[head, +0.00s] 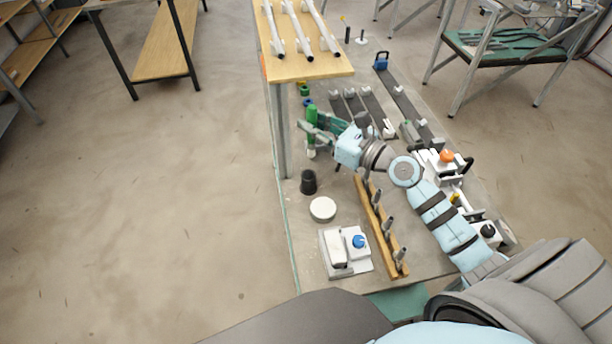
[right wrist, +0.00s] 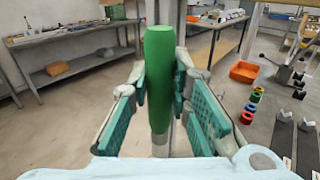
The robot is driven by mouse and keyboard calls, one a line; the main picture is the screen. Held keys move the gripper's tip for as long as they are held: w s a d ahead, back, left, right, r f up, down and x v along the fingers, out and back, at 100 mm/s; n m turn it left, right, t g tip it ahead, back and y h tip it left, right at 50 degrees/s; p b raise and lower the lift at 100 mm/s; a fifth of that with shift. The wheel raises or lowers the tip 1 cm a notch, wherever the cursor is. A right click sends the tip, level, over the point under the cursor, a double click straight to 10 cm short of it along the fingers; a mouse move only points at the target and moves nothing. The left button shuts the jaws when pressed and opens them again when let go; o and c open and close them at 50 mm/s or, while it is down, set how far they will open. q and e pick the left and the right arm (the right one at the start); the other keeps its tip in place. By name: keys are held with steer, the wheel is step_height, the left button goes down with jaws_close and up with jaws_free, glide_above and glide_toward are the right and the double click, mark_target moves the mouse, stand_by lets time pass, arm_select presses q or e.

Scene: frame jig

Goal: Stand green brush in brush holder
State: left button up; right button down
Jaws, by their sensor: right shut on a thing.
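The green brush (head: 312,116) hangs about upright in the head view, green handle up and pale end down. My right gripper (head: 317,127) is shut on its handle. In the right wrist view, the green handle (right wrist: 159,75) stands between the green-padded fingers of the right gripper (right wrist: 162,88). The black cup (head: 308,182), which looks like the brush holder, stands upright on the grey worktop below the brush in the picture. The brush is apart from the cup. My left gripper is not in view.
A white round disc (head: 322,209) and a white block fixture with a blue knob (head: 358,241) are near the cup. A wooden rail with pegs (head: 380,225) lies to the right. A table leg (head: 283,130) stands just left of the brush.

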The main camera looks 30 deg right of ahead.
mark_target(308, 145)
steer(key=w, duration=0.2)
steer(key=w+m+h, duration=0.1)
steer(key=shift+w+d+f, duration=0.15)
steer(key=shift+f, duration=0.2)
step_height(308, 145, down, 9)
steer(key=b, duration=0.6)
steer(key=shift+d+f, duration=0.1)
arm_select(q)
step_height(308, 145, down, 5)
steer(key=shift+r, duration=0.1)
arm_select(e)
steer(key=c, duration=1.5)
jaws_free()
